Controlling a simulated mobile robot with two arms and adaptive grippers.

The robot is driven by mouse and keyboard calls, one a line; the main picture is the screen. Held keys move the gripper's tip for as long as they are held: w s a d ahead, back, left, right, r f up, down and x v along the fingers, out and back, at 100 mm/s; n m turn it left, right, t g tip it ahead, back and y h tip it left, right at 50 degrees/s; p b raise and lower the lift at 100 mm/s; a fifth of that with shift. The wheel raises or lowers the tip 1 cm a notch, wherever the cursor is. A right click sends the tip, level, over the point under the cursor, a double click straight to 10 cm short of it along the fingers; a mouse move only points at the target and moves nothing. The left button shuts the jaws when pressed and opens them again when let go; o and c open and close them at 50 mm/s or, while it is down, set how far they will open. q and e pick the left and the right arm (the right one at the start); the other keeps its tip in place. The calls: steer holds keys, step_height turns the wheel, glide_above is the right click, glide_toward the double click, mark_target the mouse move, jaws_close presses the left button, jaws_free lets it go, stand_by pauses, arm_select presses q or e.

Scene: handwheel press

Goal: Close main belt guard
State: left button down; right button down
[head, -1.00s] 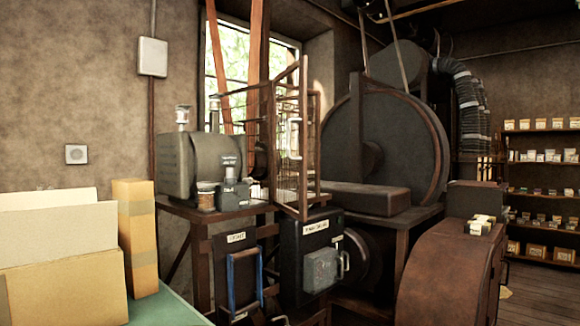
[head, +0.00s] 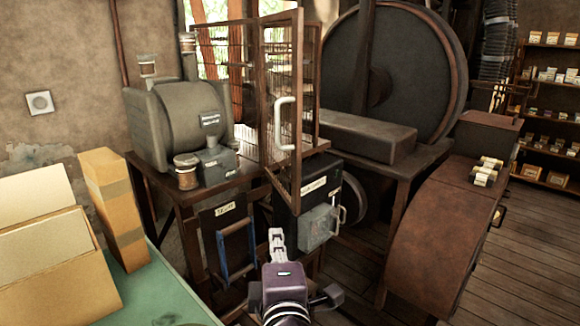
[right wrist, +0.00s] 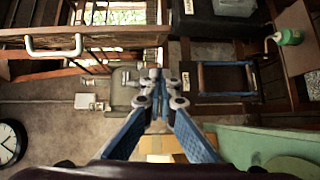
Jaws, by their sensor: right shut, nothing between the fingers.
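The main belt guard is a brown framed mesh cage on the bench. Its door (head: 282,115) stands swung open towards me, with a white handle (head: 284,121) on it. In the right wrist view, the door's wooden-looking edge (right wrist: 110,42) and its white handle (right wrist: 52,53) are at upper left. My right gripper (head: 276,236) is shut and empty, below the door and apart from it. Its closed fingertips show in the right wrist view (right wrist: 159,84), to the right of the handle. My left gripper is not in view.
A grey motor (head: 170,125) stands left of the guard. A dark box with a grey switch (head: 318,228) and a blue-handled panel (head: 228,240) are under the bench. A large flywheel (head: 400,75) is behind right. Cardboard boxes (head: 50,275) sit on a green table at left.

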step_height(320, 180, up, 3)
steer(key=p, duration=0.3)
glide_toward(289, 198)
steer(key=w+a+r, duration=0.3)
steer(key=a, duration=0.2)
steer(key=shift+t, duration=0.3)
steer(key=shift+w+d+f+p, duration=0.1)
steer(key=shift+w+d+p, duration=0.3)
steer(key=shift+d, duration=0.55)
steer(key=shift+w+d+f+p, duration=0.1)
steer(key=shift+w+d+p, duration=0.3)
steer(key=shift+d, duration=0.55)
steer(key=shift+w, duration=0.1)
